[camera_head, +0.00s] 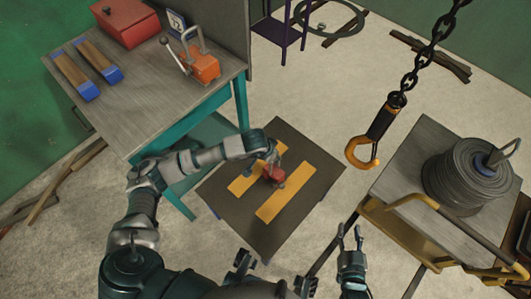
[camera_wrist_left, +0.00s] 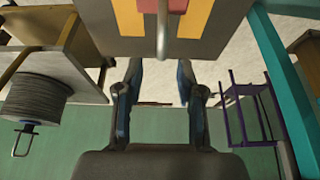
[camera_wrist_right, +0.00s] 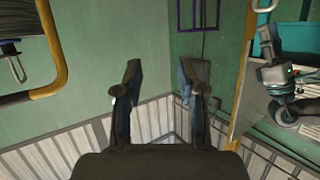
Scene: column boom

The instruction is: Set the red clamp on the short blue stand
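The red clamp (camera_head: 273,174) sits on the dark top of the low stand (camera_head: 262,226), between two yellow strips. A bit of blue leg shows under the stand's left edge. My left gripper (camera_head: 271,155) is at the clamp, its fingers partly hidden in the head view. In the left wrist view its fingers (camera_wrist_left: 159,68) are spread with nothing between their tips, and the clamp's grey bar and red part (camera_wrist_left: 163,25) show just beyond.
A workbench (camera_head: 150,110) at left holds an orange clamp (camera_head: 203,67), a red box (camera_head: 125,20) and two blue-ended blocks (camera_head: 75,75). A hook (camera_head: 363,150) hangs on a chain right of the stand. A cart (camera_head: 415,165) with a cable spool (camera_head: 465,180) stands at right.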

